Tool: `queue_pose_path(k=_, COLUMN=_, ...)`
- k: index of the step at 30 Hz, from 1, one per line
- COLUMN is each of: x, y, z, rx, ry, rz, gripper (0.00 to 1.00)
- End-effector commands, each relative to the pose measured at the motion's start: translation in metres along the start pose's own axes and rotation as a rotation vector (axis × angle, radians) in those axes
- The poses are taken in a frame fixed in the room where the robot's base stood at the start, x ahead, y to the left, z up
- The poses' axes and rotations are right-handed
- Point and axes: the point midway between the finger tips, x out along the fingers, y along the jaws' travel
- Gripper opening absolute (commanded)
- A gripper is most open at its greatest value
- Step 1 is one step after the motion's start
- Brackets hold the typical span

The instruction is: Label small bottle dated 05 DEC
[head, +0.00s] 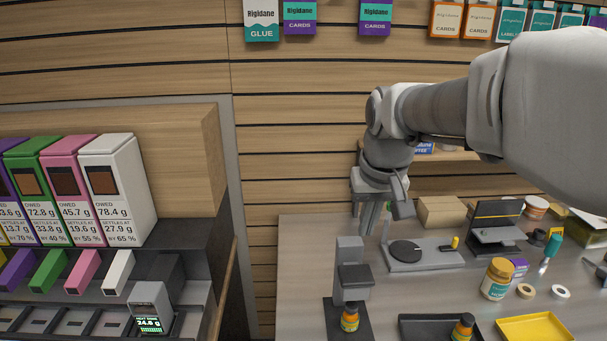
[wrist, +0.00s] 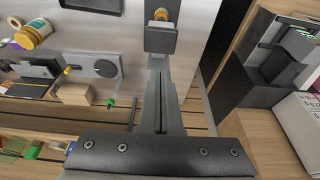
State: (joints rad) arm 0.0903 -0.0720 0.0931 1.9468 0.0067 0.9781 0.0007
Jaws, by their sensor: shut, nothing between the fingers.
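A small orange bottle (head: 349,319) with a yellow cap stands on the base of a grey press-like device (head: 350,255), under its head. Its top also shows in the wrist view (wrist: 161,15). A second small orange bottle (head: 463,327) stands in a black tray (head: 412,322) at the front. My gripper (head: 368,230) is shut and empty, above the counter behind the grey device.
A grey plate with a black disc (head: 405,251) lies right of my gripper. A dark stand (head: 494,228), a cardboard box (head: 441,210), tape rolls (head: 560,292) and a yellow tray (head: 534,328) occupy the right. Candy dispensers (head: 118,190) stand left. Bare counter (head: 303,270) lies left of the device.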

Motion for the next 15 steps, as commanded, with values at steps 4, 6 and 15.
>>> queue_pose_path(k=4, x=0.03, y=0.0, z=0.001, rx=0.001, ry=-0.006, rz=0.0, gripper=0.0)
queue_pose_path(k=6, x=0.045, y=0.0, z=0.002, rx=0.001, ry=-0.006, rz=0.0, gripper=0.0)
queue_pose_path(k=15, x=0.103, y=0.0, z=0.006, rx=0.0, ry=-0.005, rz=0.0, gripper=0.0)
